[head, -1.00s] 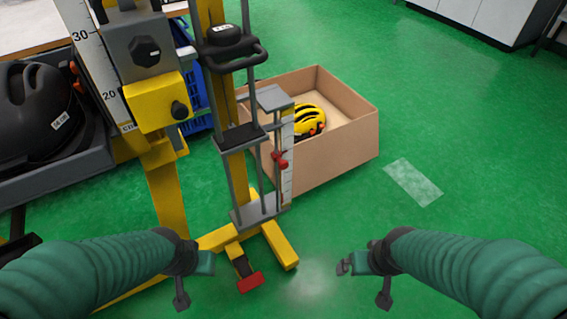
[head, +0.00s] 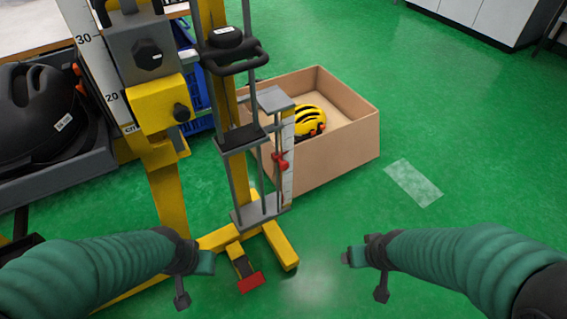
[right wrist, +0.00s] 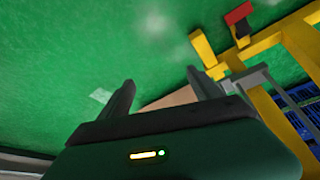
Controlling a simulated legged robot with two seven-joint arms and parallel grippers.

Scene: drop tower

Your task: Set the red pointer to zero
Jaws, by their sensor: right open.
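The red pointer (head: 281,160) sits on a thin rod beside a white scale strip (head: 287,165), at the lower right of the yellow and grey drop tower (head: 240,160) in the head view. It is partway up the strip; the strip's marks are too small to read. My right gripper (head: 350,257) is low and to the right of the tower, apart from the pointer. In the right wrist view its two fingers (right wrist: 158,95) are spread with nothing between them. My left gripper (head: 207,263) is low in front of the tower; its jaws cannot be made out.
A cardboard box (head: 345,150) holding a yellow helmet (head: 310,121) stands behind the tower. A red pedal (head: 251,282) sticks out at the tower's base. A grey tray with a black helmet (head: 40,115) is at the left.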

